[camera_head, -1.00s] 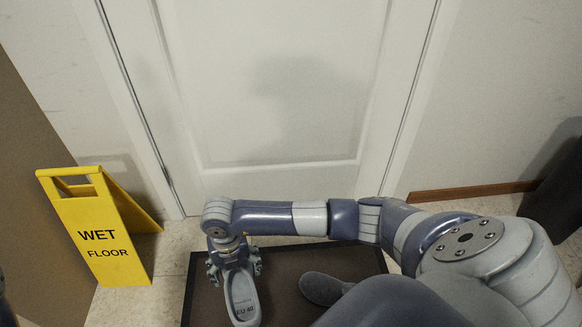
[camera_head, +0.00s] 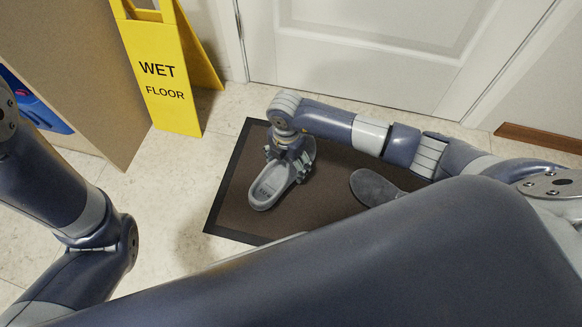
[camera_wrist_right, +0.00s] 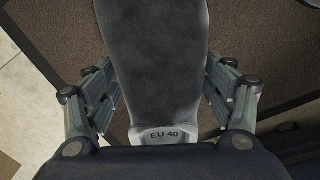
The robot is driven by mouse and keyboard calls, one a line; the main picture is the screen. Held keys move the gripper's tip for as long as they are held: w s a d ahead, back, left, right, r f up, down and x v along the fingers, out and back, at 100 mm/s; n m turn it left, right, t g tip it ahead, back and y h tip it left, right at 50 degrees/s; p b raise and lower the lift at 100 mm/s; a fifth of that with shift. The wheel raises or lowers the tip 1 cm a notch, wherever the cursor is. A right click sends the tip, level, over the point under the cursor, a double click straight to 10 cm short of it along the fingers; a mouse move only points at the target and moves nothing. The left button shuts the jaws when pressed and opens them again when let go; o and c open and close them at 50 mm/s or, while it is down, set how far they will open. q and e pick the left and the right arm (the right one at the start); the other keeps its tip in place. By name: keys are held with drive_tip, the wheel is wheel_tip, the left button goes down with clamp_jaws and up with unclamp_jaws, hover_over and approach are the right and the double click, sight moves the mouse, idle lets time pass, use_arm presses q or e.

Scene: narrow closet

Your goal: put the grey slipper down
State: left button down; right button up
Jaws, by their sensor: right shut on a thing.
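A grey slipper (camera_head: 272,187) with a pale insole is at the left part of the dark brown doormat in the head view. My right gripper (camera_head: 287,160) is shut on it from above, its fingers along both sides. In the right wrist view the slipper (camera_wrist_right: 155,65) runs up between the two fingers of the gripper (camera_wrist_right: 160,95), and its end near the palm is marked EU 40. I cannot tell whether its sole touches the mat. My left gripper is out of view; only part of the left arm shows.
The doormat (camera_head: 233,208) lies before a white door (camera_head: 350,50). A second, darker grey slipper (camera_head: 372,187) lies on it to the right, partly hidden by my arm. A yellow wet-floor sign (camera_head: 165,85) stands at the back left, near a brown panel (camera_head: 85,75). Tile floor left of the mat is clear.

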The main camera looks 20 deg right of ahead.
drive_tip(key=shift+f+b, duration=1.7)
drive_tip(key=shift+f, duration=0.95)
drive_tip(key=shift+r, duration=0.1)
drive_tip(key=o, duration=1.2)
